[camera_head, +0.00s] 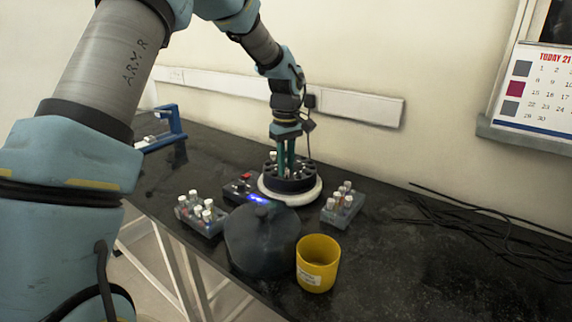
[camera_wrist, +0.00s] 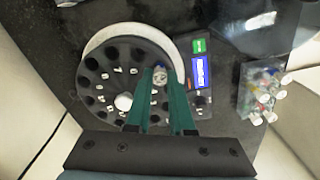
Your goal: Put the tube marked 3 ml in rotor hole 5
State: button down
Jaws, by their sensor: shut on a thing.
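My gripper (camera_wrist: 163,92) points down over the rotor (camera_wrist: 100,75), its two green fingers shut on a tube (camera_wrist: 160,76) with a pale cap. The tube is at the rotor's edge near the control panel; I cannot tell how deep it sits or read its mark. The black rotor has a ring of dark holes with small white number tags and a white hub. In the head view my gripper (camera_head: 285,152) is over the rotor (camera_head: 290,180), which sits in a white round rim. A white-capped tube (camera_head: 273,156) shows at the rotor's back left.
A rack of several tubes (camera_head: 203,212) stands left and another rack (camera_head: 342,207) right. A dark lid (camera_head: 262,240) and a yellow cup (camera_head: 317,262) stand in front. The control panel (camera_head: 243,188) is beside the rotor. Black cables (camera_head: 490,235) lie right; a blue stand (camera_head: 168,125) is far left.

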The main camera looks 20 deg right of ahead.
jog(key=shift+c, duration=1.9)
grip_release()
jog(key=shift+r, duration=0.1)
jog(key=shift+r+p, duration=2.3)
jog(key=shift+r, duration=0.65)
